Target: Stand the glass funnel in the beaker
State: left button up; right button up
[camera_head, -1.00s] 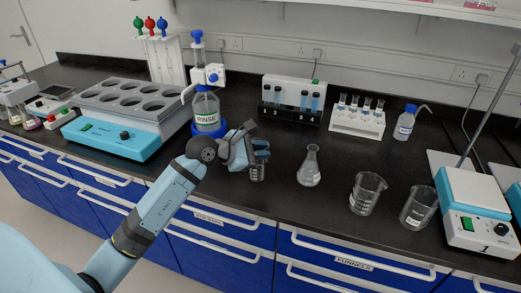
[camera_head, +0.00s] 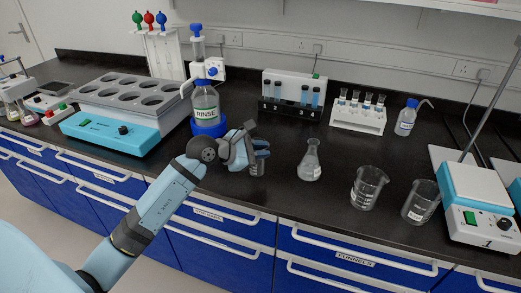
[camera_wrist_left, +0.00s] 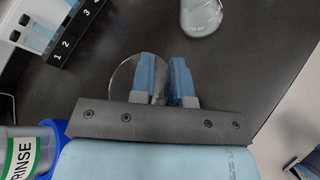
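My left gripper (camera_head: 260,154) is low over the counter at a small clear glass vessel (camera_head: 257,169), mostly hidden by the fingers. In the left wrist view the vessel's round rim (camera_wrist_left: 116,78) shows at the blue fingers (camera_wrist_left: 166,80), which are a narrow gap apart across its right side. Whether they press on the glass I cannot tell. Two larger glass beakers, one left (camera_head: 367,188) and one right (camera_head: 420,202), stand upright at the right. I cannot make out a glass funnel for certain. My right gripper is not in view.
A conical flask (camera_head: 310,165) stands right of my gripper, and the rinse bottle (camera_head: 205,105) on a blue base behind it. A vial rack (camera_head: 358,118), wash bottle (camera_head: 405,120) and hotplate (camera_head: 475,205) are farther right. The drawer marked funnels (camera_head: 355,262) is shut.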

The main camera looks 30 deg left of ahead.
pick_arm(q)
jog(key=o, duration=0.5)
jog(key=shift+f, duration=0.1)
jog(key=shift+c, duration=0.2)
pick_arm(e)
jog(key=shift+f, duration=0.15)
pick_arm(q)
jog(key=shift+s+a, duration=0.15)
jog(key=shift+s, duration=0.05)
jog(key=v, duration=1.3)
jog(key=shift+s+r, duration=0.15)
jog(key=shift+r, duration=0.05)
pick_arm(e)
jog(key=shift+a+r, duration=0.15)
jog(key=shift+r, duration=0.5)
pick_arm(q)
jog(key=shift+a, duration=0.1)
